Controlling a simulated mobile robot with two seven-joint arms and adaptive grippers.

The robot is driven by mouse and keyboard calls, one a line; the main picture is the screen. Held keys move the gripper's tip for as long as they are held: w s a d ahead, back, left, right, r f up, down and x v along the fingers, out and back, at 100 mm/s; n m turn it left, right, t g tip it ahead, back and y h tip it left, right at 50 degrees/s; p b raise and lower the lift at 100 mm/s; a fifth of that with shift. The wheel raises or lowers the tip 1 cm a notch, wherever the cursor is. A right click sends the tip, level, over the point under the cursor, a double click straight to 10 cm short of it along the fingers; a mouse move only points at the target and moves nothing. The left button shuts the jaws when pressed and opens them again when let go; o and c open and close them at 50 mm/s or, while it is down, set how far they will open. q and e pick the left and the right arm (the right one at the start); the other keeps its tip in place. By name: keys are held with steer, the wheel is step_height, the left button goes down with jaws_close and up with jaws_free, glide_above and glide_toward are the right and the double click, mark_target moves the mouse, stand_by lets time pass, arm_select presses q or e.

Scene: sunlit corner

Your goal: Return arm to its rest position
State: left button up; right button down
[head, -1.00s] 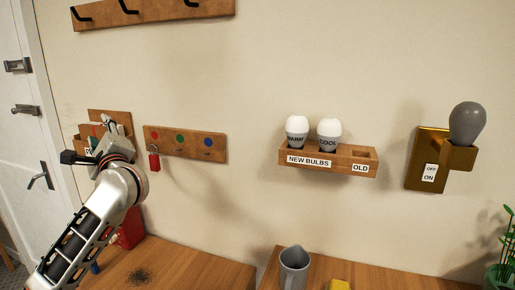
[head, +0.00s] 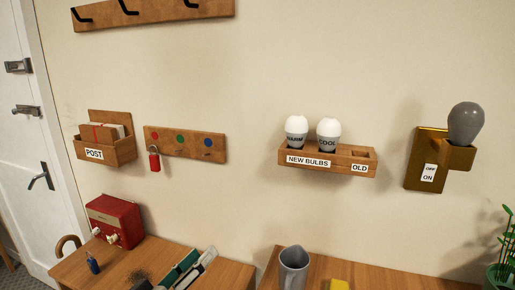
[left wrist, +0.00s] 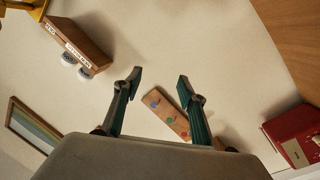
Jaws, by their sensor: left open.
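My left gripper (head: 200,257) is low in the head view, over the wooden table top (head: 120,265), its green-padded fingers pointing up and right. In the left wrist view the two fingers (left wrist: 160,80) stand wide apart with nothing between them. A wooden key board (head: 185,144) with red, green and blue dots is on the wall beyond. A red-tagged item (head: 154,162) hangs from the board's left end, clear of the gripper. My right gripper is in neither view.
A red box (head: 115,220) and small dark blue bottle (head: 92,262) stand left of the gripper. A grey jug (head: 293,268) stands to its right. Above are the POST holder (head: 120,150) and bulb shelf (head: 330,160).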

arm_select(q)
steer(key=s+a+f+m+g+y, duration=0.1)
steer(key=s+a+f+m+y, duration=0.1)
steer(key=f, duration=0.3)
steer(key=s+a+f+m+g+y, duration=0.1)
steer(key=s+a+f+g+y, duration=0.15)
steer(key=f, duration=0.35)
steer(key=s+a+f+m+g+y, duration=0.3)
steer(key=s+a+f+y, duration=0.2)
steer(key=s+a, duration=0.35)
steer(key=s+a+f+m+g+y, duration=0.2)
steer(key=s+a+f+g+y, duration=0.15)
steer(key=s+a+f, duration=0.5)
steer(key=w+d+f+n+t+h, duration=0.2)
steer(key=d+f+h, duration=0.4)
steer(key=d+f, duration=0.6)
steer(key=shift+d+f+n+t, duration=0.3)
steer(key=shift+f+n+t, duration=0.2)
steer(key=shift+f+t, duration=0.55)
steer(key=shift+a+r, duration=0.1)
steer(key=shift+r, duration=0.05)
